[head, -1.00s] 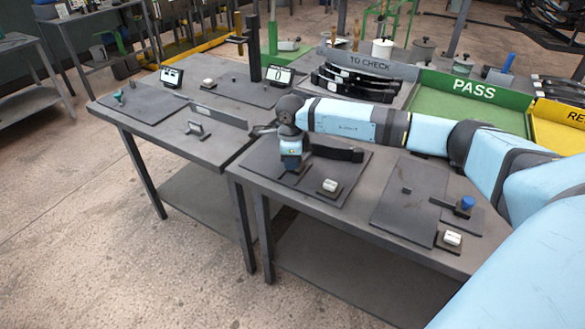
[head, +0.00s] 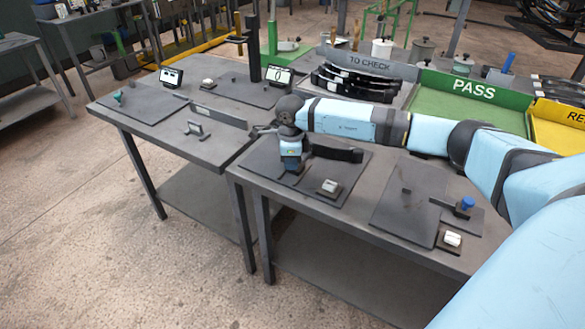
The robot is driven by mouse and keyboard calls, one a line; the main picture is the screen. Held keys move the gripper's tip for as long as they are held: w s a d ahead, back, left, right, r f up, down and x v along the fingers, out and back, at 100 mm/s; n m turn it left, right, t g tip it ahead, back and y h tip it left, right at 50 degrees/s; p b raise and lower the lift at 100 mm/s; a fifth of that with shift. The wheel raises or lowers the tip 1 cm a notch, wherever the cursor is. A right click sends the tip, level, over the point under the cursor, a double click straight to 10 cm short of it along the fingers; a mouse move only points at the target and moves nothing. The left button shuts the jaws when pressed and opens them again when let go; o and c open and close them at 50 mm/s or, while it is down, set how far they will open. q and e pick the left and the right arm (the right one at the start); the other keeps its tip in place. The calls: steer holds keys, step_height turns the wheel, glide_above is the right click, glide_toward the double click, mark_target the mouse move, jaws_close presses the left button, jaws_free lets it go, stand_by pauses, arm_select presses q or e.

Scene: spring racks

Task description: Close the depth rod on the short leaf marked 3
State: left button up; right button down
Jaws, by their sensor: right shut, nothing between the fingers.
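A dark leaf (head: 338,153) lies on the dark plate (head: 262,174) on the near table, extending to the right from behind my right gripper. I cannot read any mark on it. My right gripper (head: 291,169) points down at the plate, shut with nothing in it, just left of the leaf's visible part. The gripper and wrist hide the leaf's left part. I cannot make out a depth rod there; it may be hidden. My left gripper is not in view.
A white-topped block (head: 330,187) sits at the plate's front. A second plate (head: 400,212) and a blue knob (head: 466,203) are to the right. A grey "TO CHECK" bin (head: 368,64) holding dark leaves and a green "PASS" bin (head: 472,92) stand behind.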

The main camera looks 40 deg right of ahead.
step_height(320, 180, up, 7)
steer(key=p, duration=0.3)
steer(key=shift+p, duration=0.35)
stand_by(0.4)
stand_by(0.4)
